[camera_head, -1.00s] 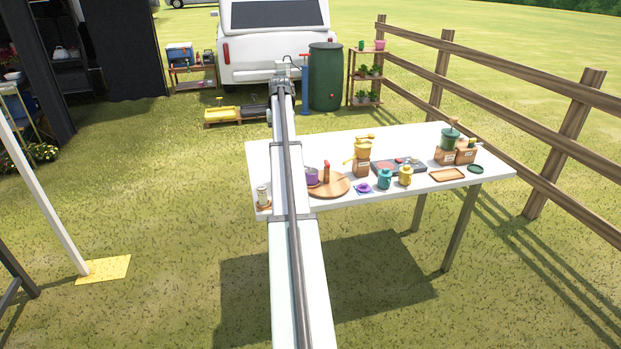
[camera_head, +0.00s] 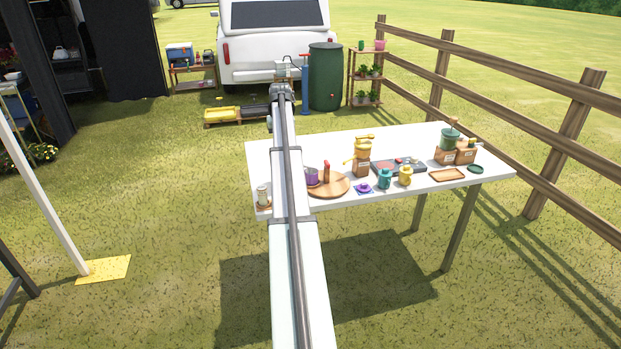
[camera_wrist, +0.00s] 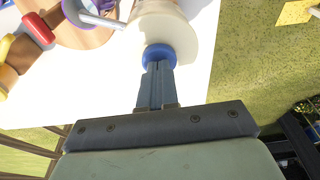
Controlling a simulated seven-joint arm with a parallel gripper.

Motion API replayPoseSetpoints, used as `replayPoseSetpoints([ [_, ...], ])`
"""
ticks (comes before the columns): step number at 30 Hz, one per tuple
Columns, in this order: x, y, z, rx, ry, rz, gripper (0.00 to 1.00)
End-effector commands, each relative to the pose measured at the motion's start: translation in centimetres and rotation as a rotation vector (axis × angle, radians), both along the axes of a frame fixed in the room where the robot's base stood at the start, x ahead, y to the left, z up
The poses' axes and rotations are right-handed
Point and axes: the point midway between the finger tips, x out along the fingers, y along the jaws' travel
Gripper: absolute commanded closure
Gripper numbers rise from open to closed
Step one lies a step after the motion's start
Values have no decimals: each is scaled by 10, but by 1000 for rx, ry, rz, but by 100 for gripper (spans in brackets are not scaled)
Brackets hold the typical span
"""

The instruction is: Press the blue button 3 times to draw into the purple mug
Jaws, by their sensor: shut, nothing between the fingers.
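In the wrist view my gripper (camera_wrist: 157,66) is shut and empty. Its fingertips are right at the blue button (camera_wrist: 158,53) and appear to touch it. The button sits on a cream, rounded dispenser body (camera_wrist: 160,24). The purple mug (camera_wrist: 74,14) is cut by the top edge of that view, left of the dispenser, with a grey metal spout (camera_wrist: 100,20) across it. In the head view the purple mug (camera_head: 312,176) stands beside my arm on a round wooden board (camera_head: 335,189). The blue button and my gripper are hidden there behind my arm.
A small cream jar (camera_head: 263,196) stands near the left edge.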

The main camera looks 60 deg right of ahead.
Motion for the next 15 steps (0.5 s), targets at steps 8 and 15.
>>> replayPoseSetpoints([
  [8,0,0,0,1,1,0,100],
  [15,0,0,9,1,1,0,100],
])
